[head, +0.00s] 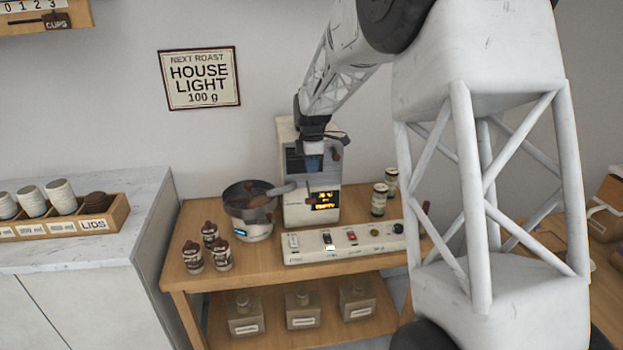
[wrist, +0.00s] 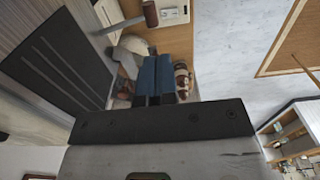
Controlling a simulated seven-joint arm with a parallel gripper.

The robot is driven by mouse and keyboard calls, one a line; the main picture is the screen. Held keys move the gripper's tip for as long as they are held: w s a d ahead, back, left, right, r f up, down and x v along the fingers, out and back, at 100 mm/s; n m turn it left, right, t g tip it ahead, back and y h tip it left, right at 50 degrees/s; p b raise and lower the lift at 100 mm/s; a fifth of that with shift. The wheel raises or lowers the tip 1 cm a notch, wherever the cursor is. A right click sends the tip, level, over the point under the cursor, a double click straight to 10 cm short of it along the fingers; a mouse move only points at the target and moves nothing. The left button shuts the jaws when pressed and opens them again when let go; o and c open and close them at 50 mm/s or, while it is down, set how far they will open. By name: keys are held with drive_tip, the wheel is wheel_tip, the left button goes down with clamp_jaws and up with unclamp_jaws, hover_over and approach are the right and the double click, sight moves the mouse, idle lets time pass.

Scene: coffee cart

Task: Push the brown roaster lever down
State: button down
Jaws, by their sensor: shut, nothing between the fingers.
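The roaster (head: 296,208) is a pale boxy machine with a lit amber display, standing on the wooden cart against the wall. A small brown knob (head: 337,155) shows at its upper right, close beside my gripper (head: 313,164); I cannot tell whether they touch, or whether this is the lever. My gripper is shut and empty, blue fingers pointing down in front of the roaster's upper part. In the wrist view the fingers (wrist: 160,78) are together, and a brown cylindrical handle (wrist: 151,13) shows beyond them, apart from them in the picture.
A dark pan on a scale (head: 252,230) stands left of the roaster. Several brown jars (head: 220,254) stand at the cart's front left. A white switch panel (head: 345,249) lies along the front. Two canisters (head: 379,200) stand to the right. My arm hides the cart's right side.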

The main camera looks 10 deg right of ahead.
drive_tip(key=shift+s+r, duration=0.2)
drive_tip(key=shift+r, duration=1.45)
drive_tip(key=shift+s, duration=0.1)
drive_tip(key=s+d+r+m, duration=0.1)
drive_tip(key=s+r+m, duration=0.2)
drive_tip(key=s, duration=0.6)
drive_tip(key=s+r+m+t, duration=0.1)
drive_tip(key=s+r+m, duration=0.2)
drive_tip(key=s, duration=0.6)
drive_tip(key=s+d+r+m, duration=0.1)
drive_tip(key=s+r+m, duration=0.2)
drive_tip(key=s, duration=0.6)
drive_tip(key=s+f+m, duration=0.2)
drive_tip(key=s+m, duration=0.2)
drive_tip(key=s, duration=0.8)
drive_tip(key=s+f+m+t, duration=0.1)
drive_tip(key=s+f+m, duration=0.2)
drive_tip(key=s, duration=1)
drive_tip(key=shift+d+m+t, duration=0.3)
drive_tip(key=shift+d+m, duration=0.1)
drive_tip(key=shift+m, duration=0.7)
